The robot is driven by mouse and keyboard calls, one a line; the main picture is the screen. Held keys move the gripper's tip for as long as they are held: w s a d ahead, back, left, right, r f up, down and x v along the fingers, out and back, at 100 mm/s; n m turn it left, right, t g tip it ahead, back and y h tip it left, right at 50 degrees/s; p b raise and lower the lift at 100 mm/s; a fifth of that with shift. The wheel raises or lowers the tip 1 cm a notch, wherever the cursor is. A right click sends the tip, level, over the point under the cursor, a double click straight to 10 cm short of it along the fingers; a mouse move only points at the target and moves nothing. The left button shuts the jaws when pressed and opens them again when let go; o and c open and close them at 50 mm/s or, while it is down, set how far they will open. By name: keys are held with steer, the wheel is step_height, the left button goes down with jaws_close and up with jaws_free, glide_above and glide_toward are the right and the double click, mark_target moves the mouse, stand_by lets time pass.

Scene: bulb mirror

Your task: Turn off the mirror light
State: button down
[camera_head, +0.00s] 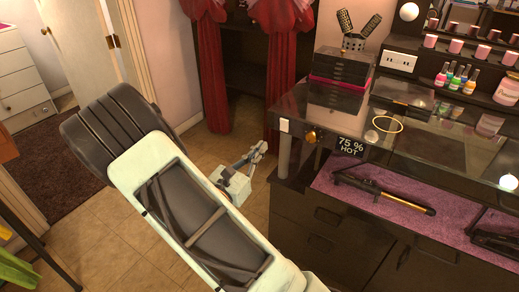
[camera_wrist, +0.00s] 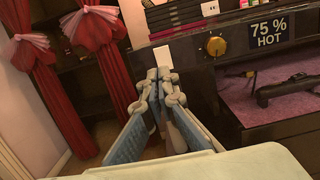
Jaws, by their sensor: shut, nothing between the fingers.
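A white switch plate (camera_head: 284,125) is on the front face of the dark vanity, at its left corner. It also shows in the wrist view (camera_wrist: 161,57), just beyond my fingertips. My gripper (camera_head: 262,147) is shut and empty. It points toward the vanity corner, left of and lower than the plate in the head view. In the wrist view its fingertips (camera_wrist: 158,74) overlap the plate's lower edge; contact cannot be told. A round white bulb (camera_head: 409,11) is at the upper right, and another bright bulb (camera_head: 508,183) is at the right edge. The switch position is too small to tell.
A gold knob (camera_head: 311,136) and a "75 % HOT" sign (camera_head: 350,146) are right of the plate. A curling iron (camera_head: 382,192) lies on a purple towel. Red curtains (camera_head: 216,75) hang behind. Open floor (camera_head: 120,255) lies left of the vanity.

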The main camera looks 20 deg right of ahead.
mark_target(282, 122)
steer(key=x, duration=1)
steer(key=shift+w+d, duration=0.15)
steer(key=shift+d, duration=0.1)
